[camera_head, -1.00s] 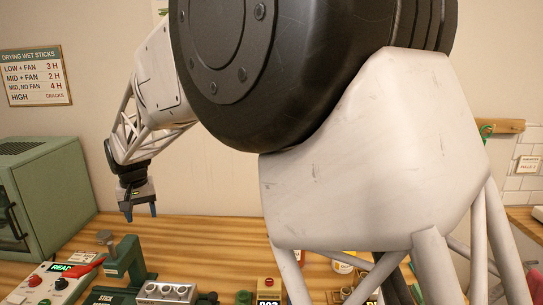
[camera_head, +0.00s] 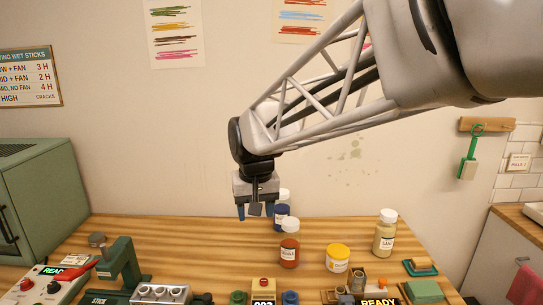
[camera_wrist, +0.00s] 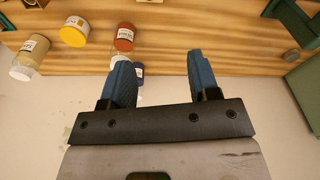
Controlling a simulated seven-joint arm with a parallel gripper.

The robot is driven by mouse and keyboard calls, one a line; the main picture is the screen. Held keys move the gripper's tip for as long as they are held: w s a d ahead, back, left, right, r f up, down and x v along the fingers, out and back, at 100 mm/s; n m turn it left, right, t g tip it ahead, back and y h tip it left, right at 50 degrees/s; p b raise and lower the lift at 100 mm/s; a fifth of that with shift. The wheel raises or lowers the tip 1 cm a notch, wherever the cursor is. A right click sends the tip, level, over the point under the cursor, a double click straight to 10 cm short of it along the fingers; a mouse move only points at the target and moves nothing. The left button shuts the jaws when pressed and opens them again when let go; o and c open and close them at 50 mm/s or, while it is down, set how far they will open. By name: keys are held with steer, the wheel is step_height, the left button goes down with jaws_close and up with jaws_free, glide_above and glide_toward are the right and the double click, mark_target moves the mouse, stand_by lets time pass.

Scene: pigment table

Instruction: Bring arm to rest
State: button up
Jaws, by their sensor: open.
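My gripper (camera_head: 256,211) hangs above the back of the wooden table (camera_head: 190,240), near the wall, with its fingers pointing down. In the wrist view my gripper (camera_wrist: 156,82) shows two blue fingers set well apart, with nothing between them. It is open and empty.
A red jar (camera_head: 289,253), a yellow jar (camera_head: 337,259) and a tall tan jar (camera_head: 384,236) stand to the right. A green oven (camera_head: 42,205) is at left, a green press (camera_head: 122,265) before it. The table's middle left is clear.

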steer(key=s+d+f+m, duration=0.1)
steer(key=s+d+f, duration=0.2)
steer(key=s+d, duration=0.8)
steer(key=s+d+f+m+t, duration=0.1)
steer(key=s+d+f+m, duration=0.1)
steer(key=s+d, duration=0.9)
steer(key=shift+s+f+h, duration=0.3)
steer(key=shift+s+f, duration=0.35)
steer(key=shift+s, duration=0.45)
steer(key=shift+d, duration=0.1)
steer(key=shift+c, duration=0.3)
